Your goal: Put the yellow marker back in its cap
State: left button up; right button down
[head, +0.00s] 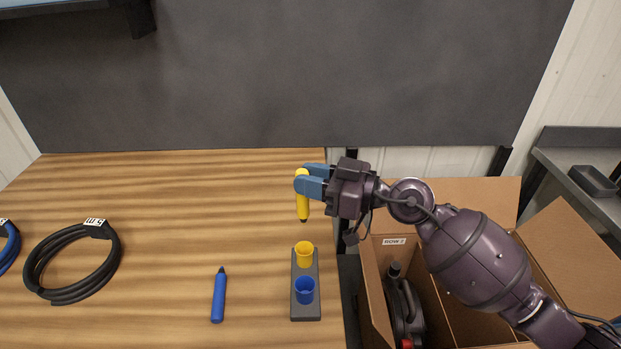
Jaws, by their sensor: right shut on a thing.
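The yellow marker (303,206) is upright with its dark tip pointing down. My right gripper (304,182) is shut on its upper part. The yellow cap (304,253) stands open end up in the far end of a dark grey holder (306,311) on the table. The marker is above and apart from the cap, and in the picture its tip shows just beyond the cap. A blue cap (304,291) sits in the near end of the holder. My left gripper is not in view.
A blue marker (218,296) lies on the wooden table (180,190) left of the holder. A coiled black cable (113,261) and part of a blue coil (10,247) lie farther left. An open cardboard box (375,301) stands beyond the table's right edge.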

aim_at(308, 217)
pick_arm(q)
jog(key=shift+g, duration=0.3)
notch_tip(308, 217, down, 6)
jog(key=b, duration=0.5)
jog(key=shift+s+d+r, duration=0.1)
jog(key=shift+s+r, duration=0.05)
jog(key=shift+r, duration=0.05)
pick_arm(e)
notch_tip(308, 217, down, 7)
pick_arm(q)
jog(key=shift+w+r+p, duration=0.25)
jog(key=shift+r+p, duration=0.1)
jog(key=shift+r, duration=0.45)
pick_arm(e)
jog(key=shift+f, duration=0.1)
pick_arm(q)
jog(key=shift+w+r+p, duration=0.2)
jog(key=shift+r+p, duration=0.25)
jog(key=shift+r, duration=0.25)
pick_arm(e)
jog(key=shift+f, duration=1)
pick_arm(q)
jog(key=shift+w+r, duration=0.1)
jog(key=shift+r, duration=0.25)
pick_arm(e)
jog(key=shift+f, duration=0.6)
